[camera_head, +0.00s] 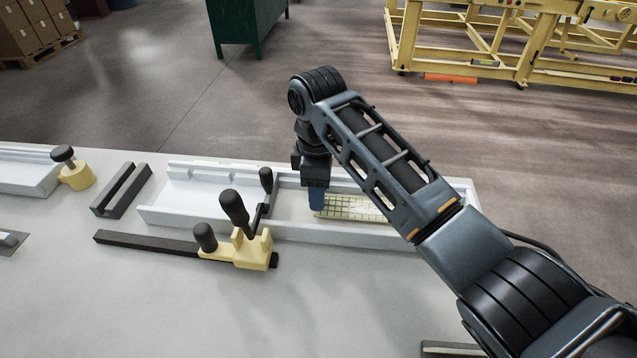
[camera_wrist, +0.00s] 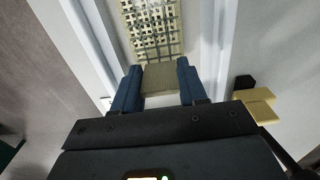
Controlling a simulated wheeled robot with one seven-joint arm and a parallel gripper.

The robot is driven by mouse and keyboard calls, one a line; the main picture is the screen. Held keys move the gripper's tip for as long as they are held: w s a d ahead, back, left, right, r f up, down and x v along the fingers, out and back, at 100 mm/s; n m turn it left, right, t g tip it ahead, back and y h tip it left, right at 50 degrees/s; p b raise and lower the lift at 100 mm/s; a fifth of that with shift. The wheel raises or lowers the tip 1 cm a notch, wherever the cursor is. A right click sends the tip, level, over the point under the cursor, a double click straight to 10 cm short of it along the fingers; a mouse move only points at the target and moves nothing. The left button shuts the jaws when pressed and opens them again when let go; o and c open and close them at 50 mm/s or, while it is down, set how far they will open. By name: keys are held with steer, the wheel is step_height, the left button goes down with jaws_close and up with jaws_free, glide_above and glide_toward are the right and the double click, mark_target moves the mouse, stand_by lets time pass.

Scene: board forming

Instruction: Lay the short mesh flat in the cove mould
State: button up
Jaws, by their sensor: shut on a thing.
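The short mesh (camera_head: 350,207) is a pale yellow grid strip. It lies low within the white cove mould (camera_head: 160,217), toward its right part; whether it rests on the mould floor I cannot tell. My gripper (camera_head: 317,205) points down over the mould and is shut on the mesh's left end. In the wrist view the mesh (camera_wrist: 152,28) runs away from my gripper (camera_wrist: 158,82), with its plain end tab between the blue fingers. The mould's side walls (camera_wrist: 207,45) run along both sides of it. My arm hides the mesh's right end in the head view.
A yellow toggle clamp (camera_head: 240,250) with black handles stands at the mould's near side, by a dark bar (camera_head: 145,242). A dark slotted block (camera_head: 121,190) and a yellow knobbed clamp (camera_head: 76,176) are to the left.

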steer(key=shift+f, duration=0.45)
stand_by(0.4)
steer(key=o, duration=1.1)
steer(key=shift+o, duration=0.2)
steer(key=shift+r, duration=0.1)
step_height(320, 180, up, 8)
steer(key=shift+f+b, duration=0.2)
steer(key=shift+b, duration=0.4)
